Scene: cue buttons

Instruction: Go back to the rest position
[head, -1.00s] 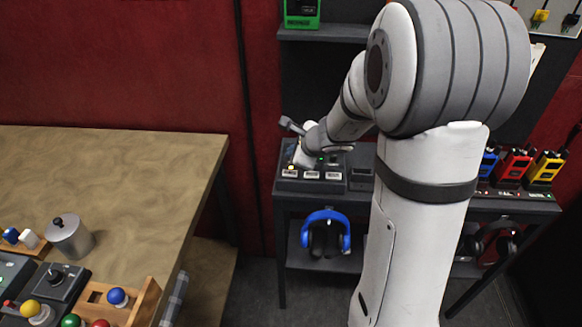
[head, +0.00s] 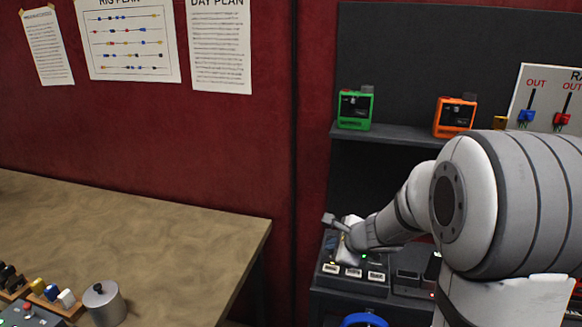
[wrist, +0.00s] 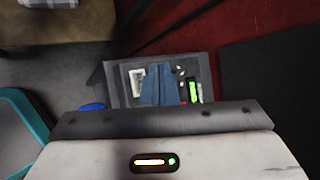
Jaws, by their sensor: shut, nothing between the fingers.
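My arm reaches out in the head view over the dark shelf unit at the right. My gripper (head: 346,236) is at the far end of the arm, above a dark button panel (head: 340,285) with several white labels on its front. In the wrist view the fingers of my gripper (wrist: 160,72) are together, with nothing between them, in front of the same panel (wrist: 118,75). A lit green strip (wrist: 193,90) shows just right of the fingers. I cannot tell whether the fingers touch the panel.
A wooden table (head: 160,235) fills the left, with a metal canister (head: 104,304) on it. A green device (head: 355,108) and an orange device (head: 454,117) stand on the upper shelf (head: 400,133). Blue headphones (head: 364,320) show below the panel. The floor between table and shelf is narrow.

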